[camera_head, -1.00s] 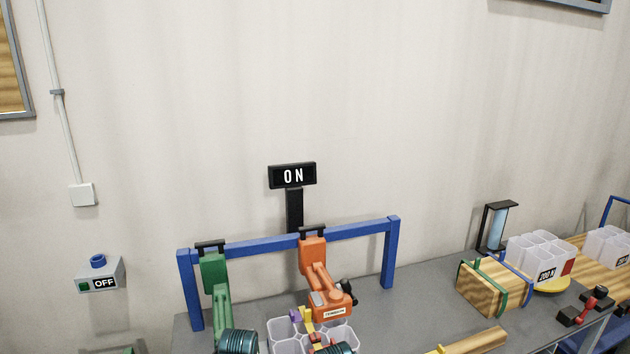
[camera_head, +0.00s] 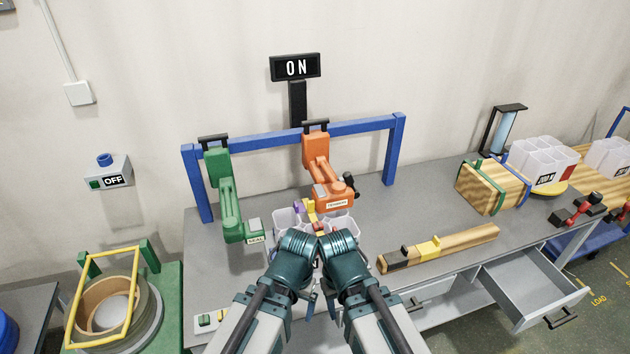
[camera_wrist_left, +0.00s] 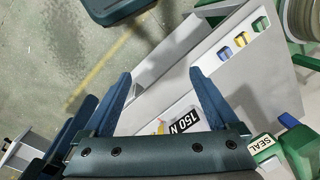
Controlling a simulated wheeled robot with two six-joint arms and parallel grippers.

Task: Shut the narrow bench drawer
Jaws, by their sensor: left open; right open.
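A grey drawer (camera_head: 528,287) stands pulled out from the front of the grey bench (camera_head: 240,290), at the right in the head view. Its black handle (camera_head: 562,318) is on the front panel, and its inside looks empty. My left gripper (camera_wrist_left: 160,75) is open and empty in the left wrist view, near the bench's front edge. In the head view it is mostly hidden behind its wrist. My right gripper (camera_head: 333,303) is open beside it, also mostly hidden. Both are well left of the open drawer.
A wooden bar with a yellow block (camera_head: 450,246) lies on the bench. Orange (camera_head: 325,175) and green (camera_head: 225,195) tools hang on a blue frame (camera_head: 395,150). Clear bins (camera_head: 288,218) stand behind my wrists. Free floor (camera_head: 600,300) lies right of the drawer.

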